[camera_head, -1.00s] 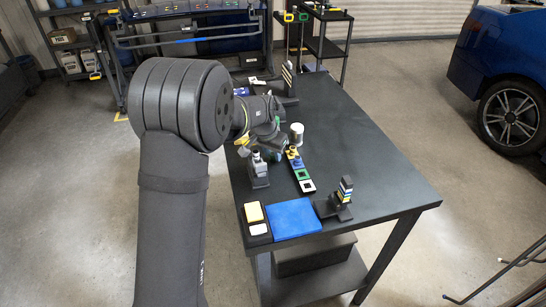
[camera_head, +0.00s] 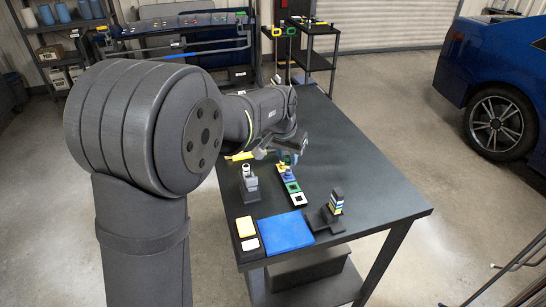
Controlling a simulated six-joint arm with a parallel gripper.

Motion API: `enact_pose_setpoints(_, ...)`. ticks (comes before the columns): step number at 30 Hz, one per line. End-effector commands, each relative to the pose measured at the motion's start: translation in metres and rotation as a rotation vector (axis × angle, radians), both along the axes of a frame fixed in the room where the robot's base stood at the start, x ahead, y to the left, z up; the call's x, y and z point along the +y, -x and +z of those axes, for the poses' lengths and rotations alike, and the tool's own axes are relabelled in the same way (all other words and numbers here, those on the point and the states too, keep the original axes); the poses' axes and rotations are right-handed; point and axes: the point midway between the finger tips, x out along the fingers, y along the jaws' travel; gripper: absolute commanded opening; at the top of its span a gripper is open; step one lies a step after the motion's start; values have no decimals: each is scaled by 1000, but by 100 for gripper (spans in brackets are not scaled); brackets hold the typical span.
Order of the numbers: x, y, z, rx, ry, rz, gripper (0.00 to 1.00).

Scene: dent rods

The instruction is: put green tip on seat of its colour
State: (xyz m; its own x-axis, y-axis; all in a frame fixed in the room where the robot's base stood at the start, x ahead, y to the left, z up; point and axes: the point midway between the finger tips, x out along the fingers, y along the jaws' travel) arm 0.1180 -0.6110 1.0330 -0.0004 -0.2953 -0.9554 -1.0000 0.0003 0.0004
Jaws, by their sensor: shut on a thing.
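A narrow strip of coloured seats lies on the dark table (camera_head: 368,185). Its green seat (camera_head: 293,188) is in the near half, with a white seat (camera_head: 298,199) at the near end. Yellow and blue parts (camera_head: 286,174) stand toward its far end. My gripper (camera_head: 289,152) is over the far end of the strip, shut on a small dark green piece, the green tip (camera_head: 289,158). The fingers and the tip are small and partly hidden, so I cannot tell whether the tip touches the strip.
A grey stand (camera_head: 250,186) is left of the strip. The right side of the table is clear.

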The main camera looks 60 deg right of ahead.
Motion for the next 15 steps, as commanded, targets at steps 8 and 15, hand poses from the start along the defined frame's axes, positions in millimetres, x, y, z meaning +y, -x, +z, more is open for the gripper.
enact_pose_setpoints(8, 5, 22, -9, 0, -4, 0, 4)
enact_pose_setpoints(15, 5, 24, -26, 0, -1, 2, 4)
